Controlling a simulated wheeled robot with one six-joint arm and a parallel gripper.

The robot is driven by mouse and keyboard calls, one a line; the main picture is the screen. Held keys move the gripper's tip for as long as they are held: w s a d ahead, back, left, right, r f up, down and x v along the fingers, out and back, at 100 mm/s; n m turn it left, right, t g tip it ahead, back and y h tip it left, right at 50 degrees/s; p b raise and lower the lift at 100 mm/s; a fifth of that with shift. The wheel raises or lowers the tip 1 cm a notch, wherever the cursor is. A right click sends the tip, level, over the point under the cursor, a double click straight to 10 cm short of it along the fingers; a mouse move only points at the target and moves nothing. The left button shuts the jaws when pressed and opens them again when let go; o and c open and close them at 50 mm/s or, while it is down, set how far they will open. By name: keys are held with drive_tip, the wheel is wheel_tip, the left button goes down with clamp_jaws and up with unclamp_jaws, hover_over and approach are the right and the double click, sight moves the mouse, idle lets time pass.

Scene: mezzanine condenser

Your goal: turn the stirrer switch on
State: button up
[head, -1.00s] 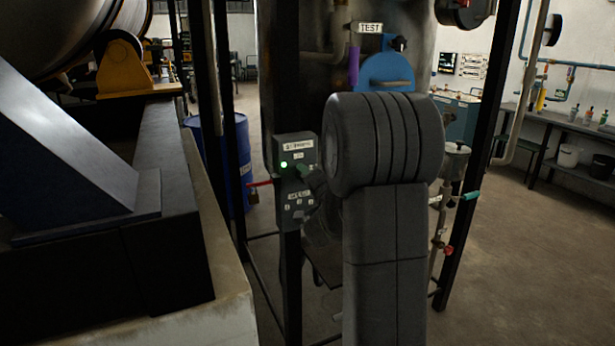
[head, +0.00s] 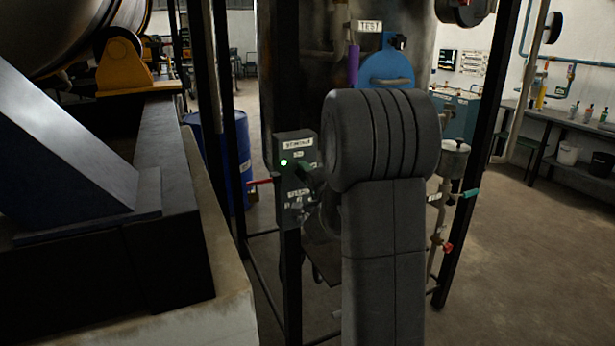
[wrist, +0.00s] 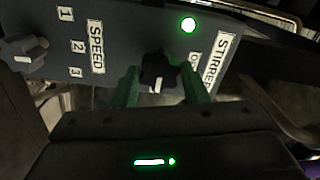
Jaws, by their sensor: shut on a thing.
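The stirrer switch (wrist: 161,68) is a black knob on a grey control box (head: 281,152), under the "STIRRER" label in the wrist view. The box also shows in the wrist view (wrist: 122,35). My gripper (wrist: 161,84) has one green finger on each side of the knob and is shut on it. A green lamp (wrist: 188,25) glows beside the label; it also shows lit in the head view (head: 284,162). In the head view my arm and fingers hide much of the knob. The knob's exact pointing is hard to read.
A dark frame post (head: 291,280) carries the box. A blue drum (head: 215,160) stands behind at left. Open floor (head: 520,250) lies to the right.

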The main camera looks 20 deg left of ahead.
drive_tip(key=o, duration=1)
drive_tip(key=shift+c, duration=0.2)
drive_tip(key=b+v, duration=0.2)
drive_tip(key=v, duration=1.1)
drive_tip(key=shift+s+d, duration=0.25)
drive_tip(key=shift+d, duration=0.1)
drive_tip(key=shift+a, duration=0.1)
drive_tip(key=p+x, duration=0.2)
drive_tip(key=x, duration=1.1)
drive_tip(key=shift+w+a, duration=0.25)
